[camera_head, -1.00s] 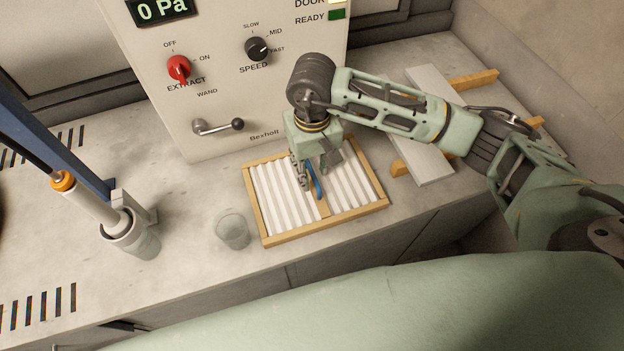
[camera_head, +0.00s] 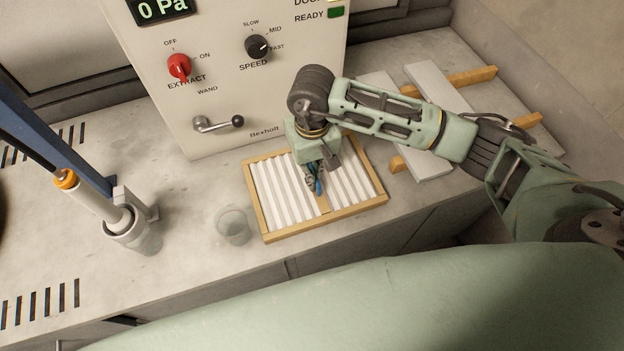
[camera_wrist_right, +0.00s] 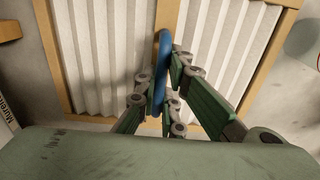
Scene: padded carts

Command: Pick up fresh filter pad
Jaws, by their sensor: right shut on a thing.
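The filter pad (camera_head: 277,195) is a panel of white pleats in a light wooden frame, lying flat on the grey counter. A wooden bar splits it into two halves, and a blue loop handle (camera_head: 319,187) rises at its middle. My right gripper (camera_head: 316,184) is over the pad, pointing down, with its fingers shut on the blue loop. In the right wrist view, the loop (camera_wrist_right: 163,60) stands between the fingertips (camera_wrist_right: 160,88), with the pleats (camera_wrist_right: 100,50) behind. No gap shows between pad and counter. My left gripper is not in view.
A control panel (camera_head: 225,90) with a red knob, black knob and lever stands behind the pad. A clear glass (camera_head: 233,226) is just left of it. A wand in a holder (camera_head: 125,225) stands further left. White boards (camera_head: 432,165) lie on wooden bars at right.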

